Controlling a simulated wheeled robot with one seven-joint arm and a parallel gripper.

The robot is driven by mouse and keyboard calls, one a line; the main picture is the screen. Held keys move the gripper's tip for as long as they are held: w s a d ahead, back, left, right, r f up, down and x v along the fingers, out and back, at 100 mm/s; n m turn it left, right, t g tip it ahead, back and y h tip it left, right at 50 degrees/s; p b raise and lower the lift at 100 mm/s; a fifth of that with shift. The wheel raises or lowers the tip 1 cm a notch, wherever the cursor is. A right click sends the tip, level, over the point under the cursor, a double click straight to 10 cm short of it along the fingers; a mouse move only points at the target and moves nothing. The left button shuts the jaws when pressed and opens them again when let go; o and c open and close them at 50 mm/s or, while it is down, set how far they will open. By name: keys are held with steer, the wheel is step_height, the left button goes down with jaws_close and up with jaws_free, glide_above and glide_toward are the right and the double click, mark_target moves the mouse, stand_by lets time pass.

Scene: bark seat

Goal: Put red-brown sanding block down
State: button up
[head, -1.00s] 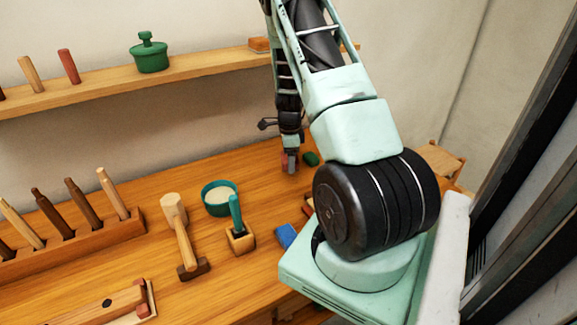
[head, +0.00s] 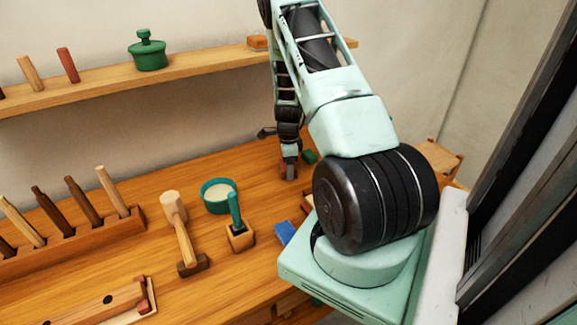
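The red-brown sanding block (head: 283,172) is at the far part of the wooden bench, small in the head view. My gripper (head: 289,172) points down at it, its grey finger in front of the block's middle, with red-brown showing on both sides. The gripper appears shut on the block. The block's underside is low, at or just above the bench top; the small view does not show which. The finger hides part of the block.
A green block (head: 310,156) lies just right of the gripper. Bare bench (head: 255,180) lies left of the gripper.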

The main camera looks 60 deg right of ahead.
steer(key=o, duration=0.9)
steer(key=shift+s+a+f, duration=0.1)
steer(key=shift+f, duration=0.55)
steer(key=shift+o, duration=0.2)
steer(key=shift+a, duration=0.1)
steer(key=shift+r+p, duration=0.5)
steer(key=shift+r, duration=0.05)
step_height(320, 180, up, 12)
steer(key=b, duration=0.2)
steer(key=shift+r+b, duration=0.25)
steer(key=shift+b, duration=0.15)
